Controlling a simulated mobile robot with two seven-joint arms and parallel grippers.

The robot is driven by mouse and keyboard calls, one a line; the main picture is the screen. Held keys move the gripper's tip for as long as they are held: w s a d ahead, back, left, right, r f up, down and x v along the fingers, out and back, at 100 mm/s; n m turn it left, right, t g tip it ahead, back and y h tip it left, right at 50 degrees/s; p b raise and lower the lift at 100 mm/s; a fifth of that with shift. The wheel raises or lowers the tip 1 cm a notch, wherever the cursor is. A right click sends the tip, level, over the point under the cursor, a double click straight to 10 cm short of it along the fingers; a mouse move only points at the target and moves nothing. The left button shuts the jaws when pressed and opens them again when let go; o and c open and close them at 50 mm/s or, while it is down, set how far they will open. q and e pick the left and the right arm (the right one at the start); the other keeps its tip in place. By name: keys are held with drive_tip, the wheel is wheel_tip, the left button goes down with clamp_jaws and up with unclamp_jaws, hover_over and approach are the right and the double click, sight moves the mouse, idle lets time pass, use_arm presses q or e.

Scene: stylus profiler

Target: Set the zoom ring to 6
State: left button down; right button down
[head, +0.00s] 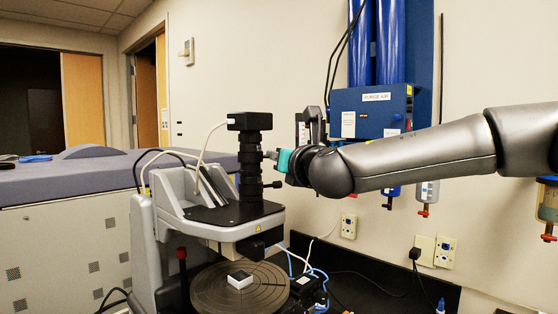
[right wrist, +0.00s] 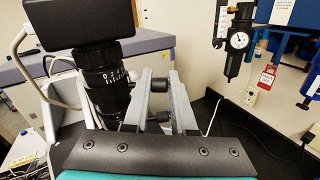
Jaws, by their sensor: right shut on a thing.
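The black zoom lens tube (head: 250,165) stands upright under a boxy black camera (head: 249,121) on the profiler. Its zoom ring (right wrist: 105,80) shows white numbers and marks in the right wrist view; the digits are too small to read surely. A dark knob (head: 272,184) sticks out low on the tube's right side. My right gripper (head: 272,156) reaches in from the right at the height of the ring. It is shut on what seems to be the ring's small side pin; the grip itself is partly hidden. Its two grey fingers also show in the right wrist view (right wrist: 160,82). My left gripper is out of view.
Below the lens is a round dark stage (head: 212,291) with a small white block (head: 240,279). The profiler's grey frame (head: 143,240) stands left of the tube. A blue purge-air panel (head: 370,112) hangs on the wall behind my right arm. Cables lie on the black bench (head: 390,285).

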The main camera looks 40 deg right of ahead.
drive_tip(key=shift+s+h, duration=0.1)
drive_tip(key=shift+h, duration=0.3)
drive_tip(key=shift+a+m, duration=0.2)
drive_tip(key=shift+m, duration=0.1)
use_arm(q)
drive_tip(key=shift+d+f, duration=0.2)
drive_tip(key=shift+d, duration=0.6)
use_arm(e)
drive_tip(key=shift+s+d, duration=0.1)
drive_tip(key=shift+d, duration=0.05)
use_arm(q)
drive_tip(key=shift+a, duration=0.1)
use_arm(e)
drive_tip(key=c, duration=1)
unclamp_jaws()
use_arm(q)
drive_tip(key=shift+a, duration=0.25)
